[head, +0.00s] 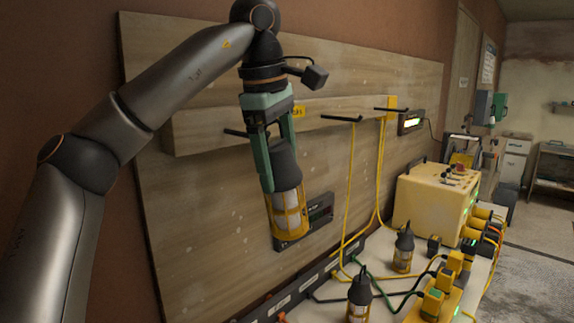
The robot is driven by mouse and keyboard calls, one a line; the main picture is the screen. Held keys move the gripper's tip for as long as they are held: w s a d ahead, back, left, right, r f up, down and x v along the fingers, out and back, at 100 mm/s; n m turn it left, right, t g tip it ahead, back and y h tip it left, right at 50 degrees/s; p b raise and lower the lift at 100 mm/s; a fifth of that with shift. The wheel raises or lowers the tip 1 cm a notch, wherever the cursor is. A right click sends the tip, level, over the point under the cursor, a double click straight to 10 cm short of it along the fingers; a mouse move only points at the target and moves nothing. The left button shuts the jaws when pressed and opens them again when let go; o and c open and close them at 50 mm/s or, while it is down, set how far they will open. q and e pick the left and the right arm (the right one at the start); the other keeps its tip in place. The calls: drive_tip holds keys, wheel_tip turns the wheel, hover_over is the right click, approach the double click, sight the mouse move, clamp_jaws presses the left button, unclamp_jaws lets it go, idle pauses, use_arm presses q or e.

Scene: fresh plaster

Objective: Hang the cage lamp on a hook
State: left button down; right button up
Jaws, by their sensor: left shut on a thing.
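My left gripper (278,160) points down in front of the wooden rail (205,132) and is shut on a cage lamp (288,208). The lamp has a dark top and a yellow cage around a pale tube, and hangs nearly upright. Its upper end is partly hidden by the fingers. The left hook (237,133) sticks out of the rail just left of the gripper; whether the lamp touches it I cannot tell. The middle hook (342,119) and right hook (391,110) are to the right. My right gripper is out of view.
Two more cage lamps stand on the bench, one at the front (359,297) and one behind (403,250). A yellow cable (350,185) hangs near the middle and right hooks. A yellow power box (435,205) and several plugs crowd the bench's right.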

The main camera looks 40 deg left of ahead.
use_arm(q)
drive_tip(key=shift+w+a+f, duration=0.1)
drive_tip(key=shift+w+a, duration=0.05)
drive_tip(key=shift+a, duration=1.45)
drive_tip(key=shift+a+f, duration=0.6)
drive_tip(key=shift+f, duration=0.15)
